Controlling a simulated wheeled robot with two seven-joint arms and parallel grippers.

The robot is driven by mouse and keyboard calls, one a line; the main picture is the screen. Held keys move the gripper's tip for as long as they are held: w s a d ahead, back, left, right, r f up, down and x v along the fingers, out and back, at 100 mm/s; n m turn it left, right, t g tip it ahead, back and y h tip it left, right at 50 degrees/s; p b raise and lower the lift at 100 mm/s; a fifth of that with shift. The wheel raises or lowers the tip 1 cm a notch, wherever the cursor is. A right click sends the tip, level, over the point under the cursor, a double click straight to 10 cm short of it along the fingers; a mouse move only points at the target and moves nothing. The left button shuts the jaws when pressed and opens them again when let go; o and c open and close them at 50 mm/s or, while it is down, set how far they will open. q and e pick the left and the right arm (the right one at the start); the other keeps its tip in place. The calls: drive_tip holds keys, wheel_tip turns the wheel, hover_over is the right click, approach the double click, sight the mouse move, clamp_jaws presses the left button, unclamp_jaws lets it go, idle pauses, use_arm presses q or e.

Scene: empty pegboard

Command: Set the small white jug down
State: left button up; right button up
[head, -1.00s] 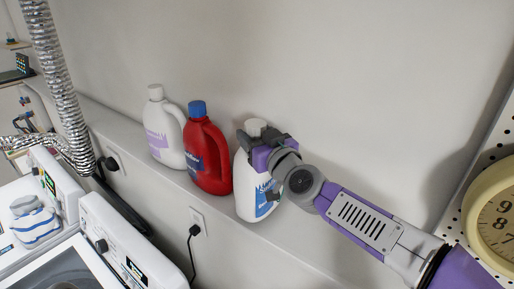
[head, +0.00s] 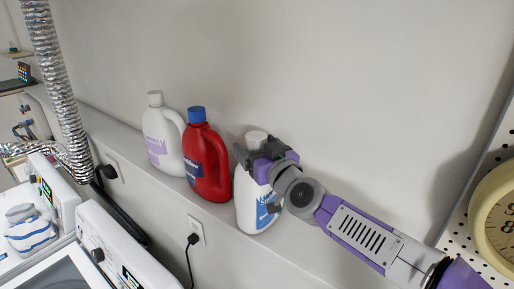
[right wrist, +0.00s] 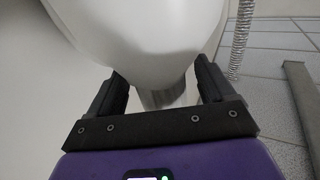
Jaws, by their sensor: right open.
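The small white jug (head: 250,212) with a blue label and a white cap stands upright on the narrow ledge by the wall, at the right end of a row of jugs. My right gripper (head: 257,181) is open at its upper part, with a dark finger on either side. In the right wrist view the jug's smooth white body (right wrist: 145,35) fills the top, and its narrower part lies between the open fingers (right wrist: 160,88). I cannot tell whether a finger still touches it. My left gripper is not in view.
A red jug with a blue cap (head: 207,165) stands close to the left of the white jug, and a larger white jug (head: 160,140) beyond it. Washing machines (head: 110,255) are below left. A yellow clock (head: 497,220) hangs on a pegboard at right. The ledge (head: 305,255) is bare to the right.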

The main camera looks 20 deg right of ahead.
drive_tip(key=shift+r, duration=0.25)
drive_tip(key=s+d, duration=0.2)
drive_tip(key=s, duration=0.9)
drive_tip(key=shift+s+f+p, duration=0.15)
drive_tip(key=shift+s+p, duration=0.15)
drive_tip(key=shift+s, duration=0.1)
drive_tip(key=shift+d, duration=0.1)
